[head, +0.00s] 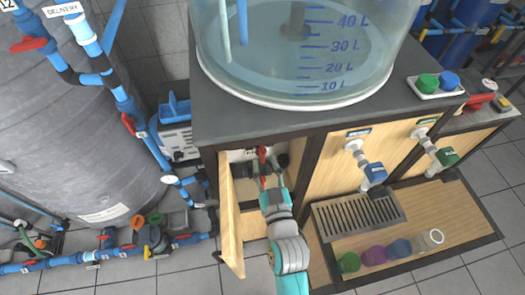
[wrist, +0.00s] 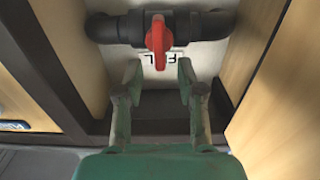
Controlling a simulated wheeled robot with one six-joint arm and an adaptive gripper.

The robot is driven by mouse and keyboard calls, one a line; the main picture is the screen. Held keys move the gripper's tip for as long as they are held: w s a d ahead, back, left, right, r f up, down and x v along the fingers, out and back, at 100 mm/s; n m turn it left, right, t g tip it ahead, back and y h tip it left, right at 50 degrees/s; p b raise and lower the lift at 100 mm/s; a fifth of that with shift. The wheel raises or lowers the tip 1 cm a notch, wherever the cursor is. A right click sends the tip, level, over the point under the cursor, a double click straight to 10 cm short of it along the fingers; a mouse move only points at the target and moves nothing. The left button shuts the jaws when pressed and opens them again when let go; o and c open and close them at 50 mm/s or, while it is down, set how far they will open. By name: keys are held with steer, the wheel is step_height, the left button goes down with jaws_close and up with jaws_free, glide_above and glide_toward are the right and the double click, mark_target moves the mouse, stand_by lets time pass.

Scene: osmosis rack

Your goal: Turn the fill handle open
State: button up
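The red fill handle (wrist: 159,40) sits on a dark horizontal pipe (wrist: 210,27) in the wrist view. It points down across the pipe, over a partly hidden label (wrist: 172,60) on the pale back panel. The handle also shows small in the head view (head: 262,154), inside the open cabinet. My gripper (wrist: 159,80) is open, with its two fingertips apart just below the handle's lower end, one to each side. Nothing is between the fingers. In the head view my gripper (head: 269,177) reaches into the cabinet and partly hides the pipework.
The open wooden cabinet door (head: 231,215) stands left of my arm. A dark frame post (head: 312,180) bounds the opening on the right. A clear tank (head: 300,45) stands on the countertop above.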

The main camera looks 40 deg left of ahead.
mark_target(263, 157)
steer(key=shift+x, duration=2.45)
steer(key=shift+d, duration=0.1)
steer(key=shift+c, duration=0.2)
jaws_close()
